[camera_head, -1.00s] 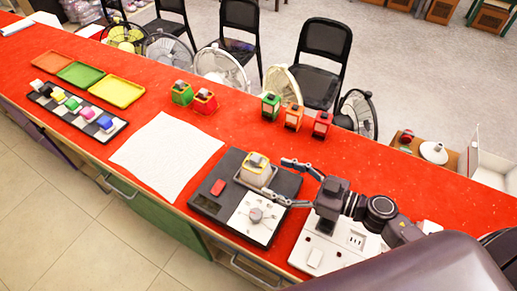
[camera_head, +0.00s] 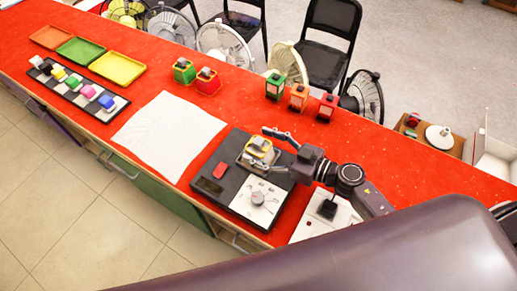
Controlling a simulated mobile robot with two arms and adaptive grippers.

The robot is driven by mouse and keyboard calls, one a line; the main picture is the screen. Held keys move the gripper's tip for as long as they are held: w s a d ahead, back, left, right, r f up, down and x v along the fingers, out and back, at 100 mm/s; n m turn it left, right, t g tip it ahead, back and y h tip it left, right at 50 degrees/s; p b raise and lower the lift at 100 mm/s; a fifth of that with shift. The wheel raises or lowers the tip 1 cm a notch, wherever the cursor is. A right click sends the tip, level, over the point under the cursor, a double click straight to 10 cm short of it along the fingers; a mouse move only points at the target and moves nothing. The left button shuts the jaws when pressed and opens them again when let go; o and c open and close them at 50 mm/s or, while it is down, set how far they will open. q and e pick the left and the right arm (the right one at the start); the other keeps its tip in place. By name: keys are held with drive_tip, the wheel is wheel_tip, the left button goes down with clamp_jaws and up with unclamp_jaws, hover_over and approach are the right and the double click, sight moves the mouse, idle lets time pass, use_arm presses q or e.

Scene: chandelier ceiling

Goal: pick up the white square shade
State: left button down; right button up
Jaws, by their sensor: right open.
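The white square shade (camera_head: 253,160) has a yellow rim at its top and sits on a metal plate at the back of a dark device (camera_head: 237,140). My right gripper (camera_head: 265,150) comes in from the right, open, with one finger on the far side of the shade and the other on its near side. The near finger partly hides the shade, and I cannot tell whether either finger touches it. My left gripper is not in view.
The dark device also carries a red block (camera_head: 220,170) and a white panel with a knob (camera_head: 257,198). A white cloth (camera_head: 168,137) lies to the left. Green (camera_head: 273,86), orange and red lanterns stand behind. Coloured trays (camera_head: 117,69) lie at the far left.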

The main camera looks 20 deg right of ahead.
drive_tip(key=shift+w+a+f, duration=0.1)
drive_tip(key=shift+w+a, duration=0.1)
drive_tip(key=shift+a, duration=0.1)
drive_tip(key=shift+c, duration=0.4)
drive_tip(key=c, duration=1.2)
